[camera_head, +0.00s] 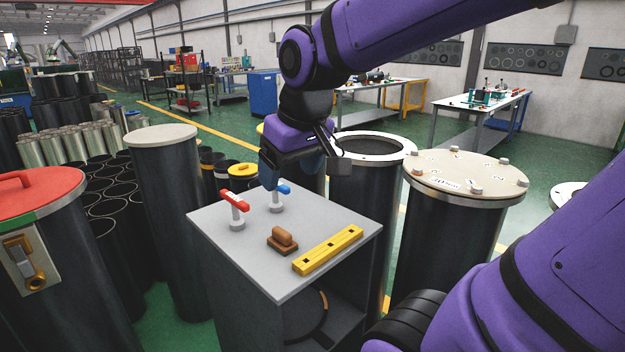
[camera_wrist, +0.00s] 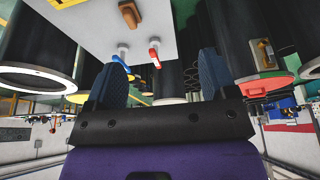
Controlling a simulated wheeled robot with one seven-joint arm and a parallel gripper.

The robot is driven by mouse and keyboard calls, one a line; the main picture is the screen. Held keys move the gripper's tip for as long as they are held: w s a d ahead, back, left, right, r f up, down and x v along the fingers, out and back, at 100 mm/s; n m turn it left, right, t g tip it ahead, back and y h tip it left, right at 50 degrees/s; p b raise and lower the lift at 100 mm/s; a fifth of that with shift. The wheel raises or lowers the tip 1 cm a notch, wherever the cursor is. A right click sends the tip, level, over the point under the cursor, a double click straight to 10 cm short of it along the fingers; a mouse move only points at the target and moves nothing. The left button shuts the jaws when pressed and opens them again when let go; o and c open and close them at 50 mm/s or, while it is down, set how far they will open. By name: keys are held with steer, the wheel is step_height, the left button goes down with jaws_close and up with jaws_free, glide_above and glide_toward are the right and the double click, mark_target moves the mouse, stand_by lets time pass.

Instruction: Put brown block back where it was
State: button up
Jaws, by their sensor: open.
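The brown block (camera_head: 283,240) is a small wooden piece with a rounded handle-like top. It rests on the grey cabinet top (camera_head: 225,262), near its middle, and also shows near the top of the wrist view (camera_wrist: 130,14). My gripper (camera_head: 268,180) is above the back part of the cabinet, behind the block and apart from it. In the wrist view its two blue fingers (camera_wrist: 160,80) are spread with nothing between them. In the head view the fingers are partly hidden behind my wrist and the blue-handled piece.
A red-handled piece (camera_head: 235,208) and a blue-handled piece (camera_head: 277,198) stand on the cabinet behind the block. A yellow level (camera_head: 328,250) lies to its right. Tall dark cylinders surround the cabinet, including an open flanged one (camera_head: 365,195) and a lidded one (camera_head: 455,215).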

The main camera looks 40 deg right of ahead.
steer(key=s+a+t, duration=0.1)
steer(key=s+a, duration=0.1)
steer(key=s, duration=0.5)
steer(key=shift+s+r, duration=0.25)
steer(key=shift+r, duration=0.2)
